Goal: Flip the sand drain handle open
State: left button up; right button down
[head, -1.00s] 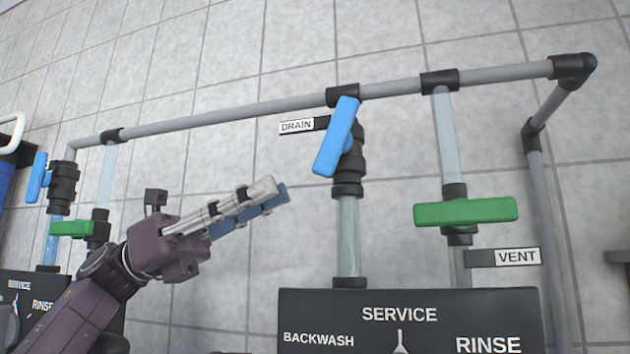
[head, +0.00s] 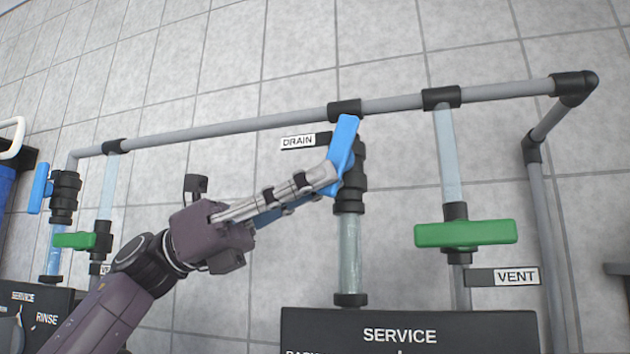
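The blue drain handle (head: 345,143) sits on a black valve (head: 350,196) in the centre, beside the DRAIN label (head: 299,141). The handle stands near upright, its top leaning a little right. My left gripper (head: 330,178) reaches in from the left with its grey fingers at the lower part of the handle. The fingertips overlap the handle and hide its lower end. I cannot tell whether they touch it or whether the fingers are open or shut. My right gripper is out of view.
A green handle (head: 466,233) lies level above the VENT label (head: 516,277) on the right. A grey pipe (head: 240,125) runs across above. A black SERVICE panel (head: 410,332) stands below. Another blue handle (head: 39,188) and green handle (head: 72,240) are at the far left.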

pick_arm(q)
grip_shut()
jog(key=shift+f, duration=0.1)
jog(key=shift+f+b, duration=0.1)
jog(key=shift+b, duration=0.3)
jog(key=h+b, duration=0.1)
jog(key=b, duration=0.1)
jog(key=h+b, duration=0.1)
jog(key=b, duration=0.1)
jog(key=d+f+g+h+b, duration=0.1)
jog(key=b, duration=0.1)
jog(key=shift+s+b, duration=0.25)
jog(key=shift+b, duration=0.05)
jog(key=shift+d+r+h+b, duration=0.15)
jog(key=shift+r+h+b, duration=0.05)
jog(key=shift+h+b, duration=0.45)
jog(key=shift+r, duration=0.1)
jog(key=shift+o, duration=1.9)
grip_release()
jog(key=shift+d, duration=0.1)
